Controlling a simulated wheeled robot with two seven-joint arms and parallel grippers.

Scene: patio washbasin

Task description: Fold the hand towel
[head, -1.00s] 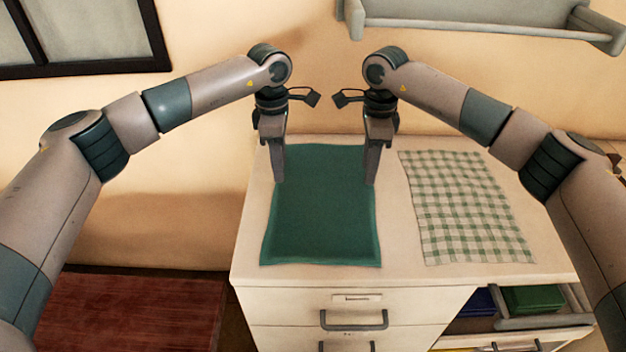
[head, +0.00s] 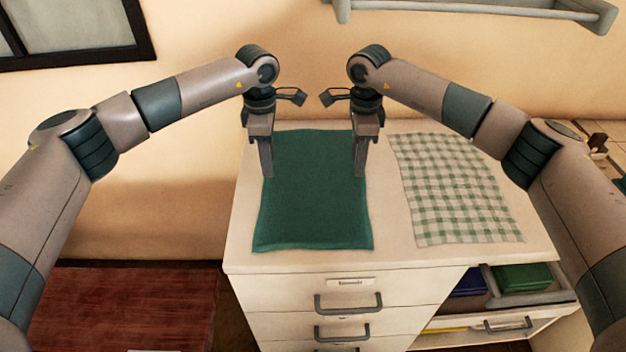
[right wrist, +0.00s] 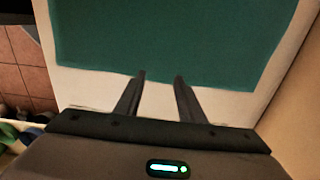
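The hand towel (head: 313,205) is a plain dark green cloth. It lies flat and spread out on the white cabinet top (head: 385,258). It also fills much of the right wrist view (right wrist: 170,40). My left gripper (head: 267,175) points down at the towel's left edge, in its far half. Its fingers overlap in the head view, so their gap is hidden. My right gripper (head: 360,174) points down at the towel's right edge. In the right wrist view its two fingers (right wrist: 161,76) stand apart with nothing seen between them, near the towel's edge. Contact cannot be told.
A green-and-white checked cloth (head: 460,190) lies flat to the right of the towel. The cabinet has drawers with grey handles (head: 348,303) in front and an open shelf with folded cloths (head: 522,277). A wall rack (head: 480,12) hangs above. A reddish wooden surface (head: 125,305) is at lower left.

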